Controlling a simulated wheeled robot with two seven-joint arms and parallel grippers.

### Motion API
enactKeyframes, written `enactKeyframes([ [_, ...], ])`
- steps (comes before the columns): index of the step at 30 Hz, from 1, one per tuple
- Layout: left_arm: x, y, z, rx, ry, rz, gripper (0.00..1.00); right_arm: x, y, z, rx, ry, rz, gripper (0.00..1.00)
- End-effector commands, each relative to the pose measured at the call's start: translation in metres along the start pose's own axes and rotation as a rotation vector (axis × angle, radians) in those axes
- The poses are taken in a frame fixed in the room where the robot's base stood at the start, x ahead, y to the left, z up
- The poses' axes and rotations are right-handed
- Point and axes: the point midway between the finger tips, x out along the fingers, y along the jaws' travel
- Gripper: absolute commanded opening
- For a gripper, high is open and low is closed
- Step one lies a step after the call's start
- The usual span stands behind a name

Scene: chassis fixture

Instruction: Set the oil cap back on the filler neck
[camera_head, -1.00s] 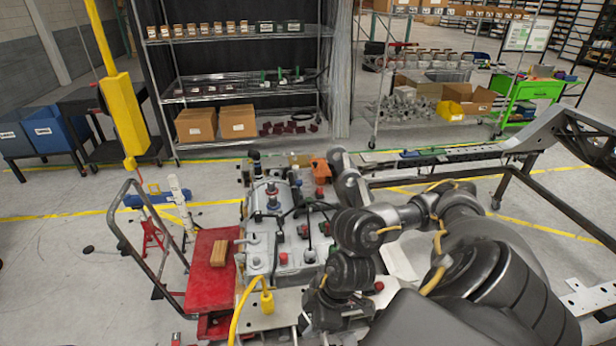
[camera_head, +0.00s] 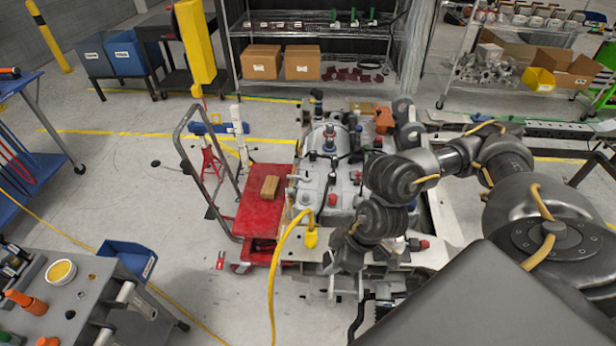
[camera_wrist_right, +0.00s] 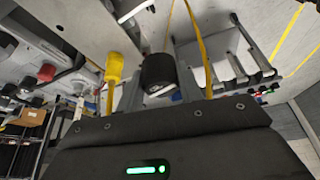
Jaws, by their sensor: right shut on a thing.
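My right gripper (camera_wrist_right: 157,82) is shut on a black round cap, the oil cap (camera_wrist_right: 158,70), seen between its two fingers in the right wrist view. In the head view my right arm comes in from the right, and its wrist and gripper (camera_head: 347,262) are at the near right side of the grey engine block (camera_head: 312,188). The cap cannot be made out there. I cannot pick out the filler neck for certain among the fittings on the block. My left gripper is not in view.
A yellow hose (camera_head: 279,262) loops from a yellow plug (camera_head: 310,238) at the block's near side. A red cart (camera_head: 264,215) with a brown block (camera_head: 269,187) stands left of it. A grey bench (camera_head: 85,305) with orange-handled tools is at lower left. Open floor lies between.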

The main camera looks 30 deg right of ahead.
Motion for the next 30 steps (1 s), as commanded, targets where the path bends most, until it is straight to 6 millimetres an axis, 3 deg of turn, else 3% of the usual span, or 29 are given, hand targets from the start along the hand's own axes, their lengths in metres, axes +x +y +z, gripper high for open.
enactKeyframes([
  [6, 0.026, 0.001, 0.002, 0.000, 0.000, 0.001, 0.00, 0.021, -0.003, -0.025, 0.019, 0.005, 0.007, 0.05],
  [19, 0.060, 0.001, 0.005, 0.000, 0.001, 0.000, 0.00, 0.037, 0.004, -0.062, 0.063, 0.003, 0.031, 0.05],
  [30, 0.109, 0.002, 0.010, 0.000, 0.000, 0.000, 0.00, 0.048, 0.029, -0.095, 0.162, 0.006, 0.075, 0.05],
])
